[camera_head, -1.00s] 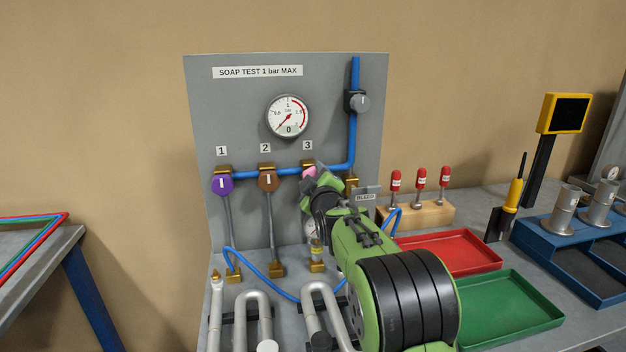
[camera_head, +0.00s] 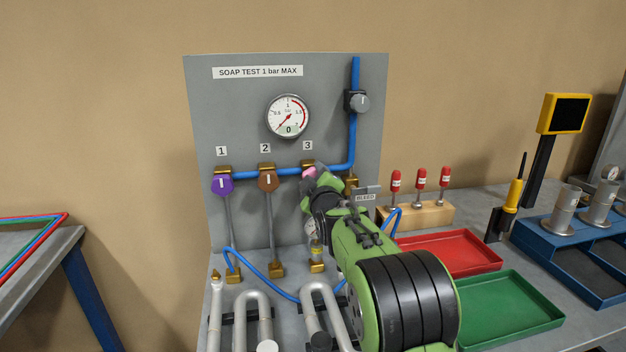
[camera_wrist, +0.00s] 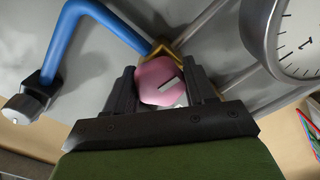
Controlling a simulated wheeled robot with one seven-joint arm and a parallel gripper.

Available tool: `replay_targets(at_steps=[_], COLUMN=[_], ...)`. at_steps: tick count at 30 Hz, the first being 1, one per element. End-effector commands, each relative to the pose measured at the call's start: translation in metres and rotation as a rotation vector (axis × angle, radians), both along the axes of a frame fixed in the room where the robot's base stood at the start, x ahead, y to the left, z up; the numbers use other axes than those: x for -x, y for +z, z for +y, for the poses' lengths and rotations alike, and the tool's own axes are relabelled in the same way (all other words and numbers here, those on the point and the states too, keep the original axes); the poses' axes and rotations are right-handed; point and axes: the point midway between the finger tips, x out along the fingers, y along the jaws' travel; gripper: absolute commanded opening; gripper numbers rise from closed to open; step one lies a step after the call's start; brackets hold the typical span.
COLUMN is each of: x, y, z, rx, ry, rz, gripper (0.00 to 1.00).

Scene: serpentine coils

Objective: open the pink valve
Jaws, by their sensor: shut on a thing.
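The pink valve (camera_head: 309,173) is at position 3 on the grey panel (camera_head: 230,110), on the blue pipe, mostly hidden behind my gripper in the head view. In the wrist view the pink knob (camera_wrist: 158,82) sits between the two dark fingers, with a pale mark on its face set at a slant and a brass body behind it. My gripper (camera_wrist: 165,87) is shut on the knob, one finger on each side. In the head view my gripper (camera_head: 320,182) reaches the panel from the lower right.
The purple valve (camera_head: 222,185) and brown valve (camera_head: 267,181) are to the left on the same pipe. The gauge (camera_head: 288,116) above has its needle at lower left. A BLEED sign (camera_head: 366,196) is close to the right of my gripper. Bent metal coils (camera_head: 253,300) stand below.

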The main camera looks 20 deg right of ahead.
Motion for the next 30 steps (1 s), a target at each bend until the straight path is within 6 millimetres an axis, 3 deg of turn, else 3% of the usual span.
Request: replay_targets(at_steps=[1, 7, 8, 12, 23, 30], x=[0.0, 0.0, 0.0, 0.0, 0.007, 0.062], y=[-0.007, -0.007, -0.007, -0.006, -0.002, -0.001], z=[-0.003, -0.003, -0.003, -0.003, 0.0, 0.003], rx=[0.002, 0.004, 0.004, 0.003, 0.003, 0.001], ry=[-0.007, -0.007, -0.008, -0.006, -0.001, -0.002], rz=[0.018, 0.018, 0.018, 0.014, 0.005, 0.005], gripper=[0.24, 0.24, 0.56, 0.78, 0.78, 0.78])
